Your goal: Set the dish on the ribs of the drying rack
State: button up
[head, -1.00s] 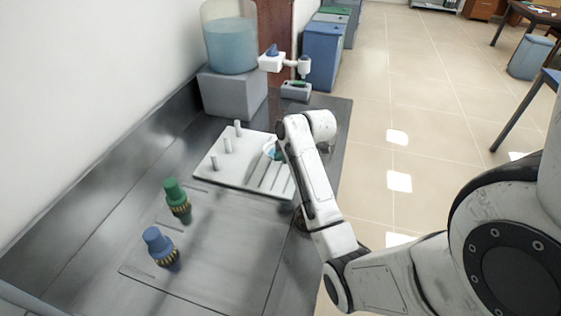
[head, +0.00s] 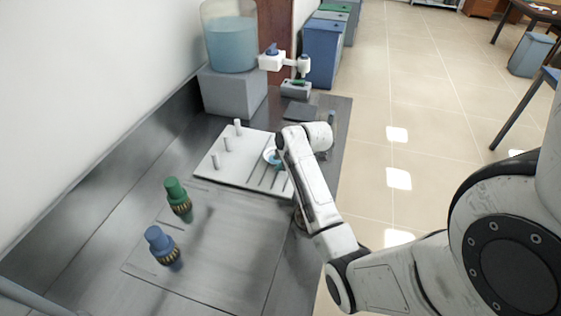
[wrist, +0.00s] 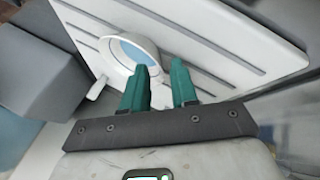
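The dish (head: 271,157) is a small round white dish with a pale blue inside and a short side handle. In the head view it is at the right part of the white drying rack (head: 215,176), beside my wrist. In the wrist view the dish (wrist: 134,50) lies over the rack's grooved, ribbed face (wrist: 215,62); whether it rests fully on the ribs is hard to tell. My gripper (wrist: 160,80) has two green fingers standing apart, one on each side of the dish's near rim. A gap shows between them. The fingers partly hide the rim.
Several pegs stand on the rack's left side. A green-topped bottle (head: 178,199) and a blue-topped bottle (head: 161,245) stand at front left. A water tank (head: 231,45) on a grey block (head: 234,92) and a dark pad (head: 300,112) are behind the rack.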

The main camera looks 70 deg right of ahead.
jog(key=v, duration=1.2)
jog(key=shift+d+r, duration=0.1)
jog(key=shift+r, duration=0.05)
